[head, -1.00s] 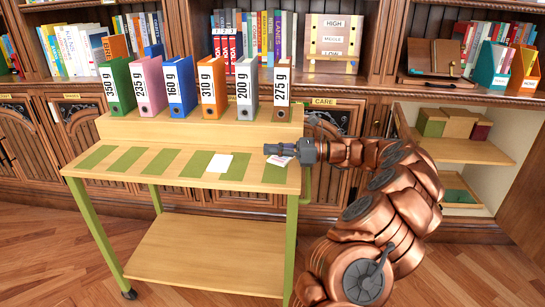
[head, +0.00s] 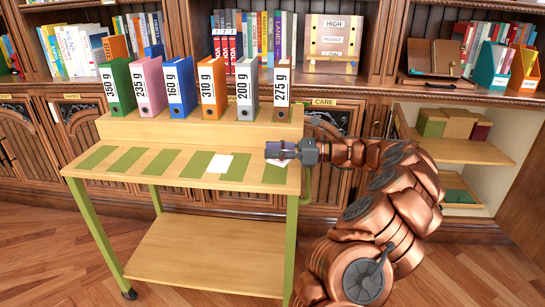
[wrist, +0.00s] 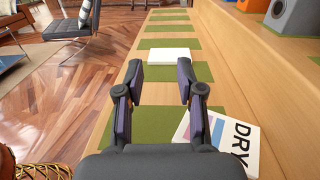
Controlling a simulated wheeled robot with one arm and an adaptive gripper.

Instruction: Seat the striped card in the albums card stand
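The striped card (wrist: 204,136), white with pink and blue stripes and the letters "DRY", lies on the trolley top at the lower right of the wrist view. It overlaps the edge of a green patch. My gripper (wrist: 165,88) is open and empty, its two dark fingers apart above the trolley. In the head view my gripper (head: 277,151) is over the right end of the trolley top and mostly hides the card. I cannot make out a stand labelled albums.
A plain white card (wrist: 173,56) lies on the trolley top (head: 256,159) beyond my fingers. Several labelled binders (head: 181,87) stand on the raised back ledge. A wooden rack marked "HIGH" and "LOW" (head: 333,44) is on the bookcase shelf. An open cabinet (head: 465,152) is at right.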

